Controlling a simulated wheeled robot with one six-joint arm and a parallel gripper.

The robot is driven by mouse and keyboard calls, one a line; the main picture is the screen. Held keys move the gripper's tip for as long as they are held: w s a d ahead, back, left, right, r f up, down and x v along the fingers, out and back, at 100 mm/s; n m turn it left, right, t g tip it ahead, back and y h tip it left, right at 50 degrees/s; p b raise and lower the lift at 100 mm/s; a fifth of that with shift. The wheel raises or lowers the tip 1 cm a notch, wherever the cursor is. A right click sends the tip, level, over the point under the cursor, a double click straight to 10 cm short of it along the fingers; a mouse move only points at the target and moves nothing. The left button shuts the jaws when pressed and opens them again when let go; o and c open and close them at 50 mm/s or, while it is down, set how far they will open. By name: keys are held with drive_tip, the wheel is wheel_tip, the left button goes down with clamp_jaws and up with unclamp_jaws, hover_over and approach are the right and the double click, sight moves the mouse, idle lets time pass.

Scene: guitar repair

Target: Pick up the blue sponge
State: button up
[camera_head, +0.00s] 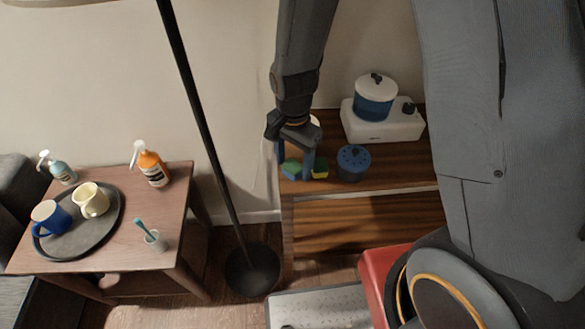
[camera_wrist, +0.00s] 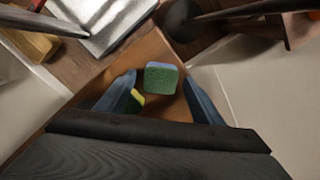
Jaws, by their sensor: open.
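The blue sponge (camera_head: 291,169) has a green face and lies on the wooden shelf at the left end. In the wrist view the blue sponge (camera_wrist: 161,78) shows its green face with a blue edge, ahead of and between my fingers. My gripper (camera_head: 295,163) is open above the shelf, its fingers on either side of the blue sponge; no contact is visible. In the wrist view my gripper (camera_wrist: 160,84) has two spread blue-grey fingers. A second sponge, yellow and green (camera_head: 320,169), lies just right of it, partly hidden by my left finger in the wrist view (camera_wrist: 138,98).
A white cooker (camera_head: 384,126) with a blue pot (camera_head: 375,97) stands behind. A floor lamp (camera_head: 213,160) rises left of the shelf. A side table (camera_head: 115,258) holds a tray, mugs and bottles.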

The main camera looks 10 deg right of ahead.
sight(294, 165)
drive_tip(key=c, duration=1.2)
drive_tip(key=shift+c, duration=0.3)
drive_tip(key=shift+r, duration=0.1)
drive_tip(key=shift+r+b, duration=0.65)
drive_tip(key=shift+r, duration=4.3)
drive_tip(key=o, duration=0.3)
drive_tip(key=shift+c, duration=0.7)
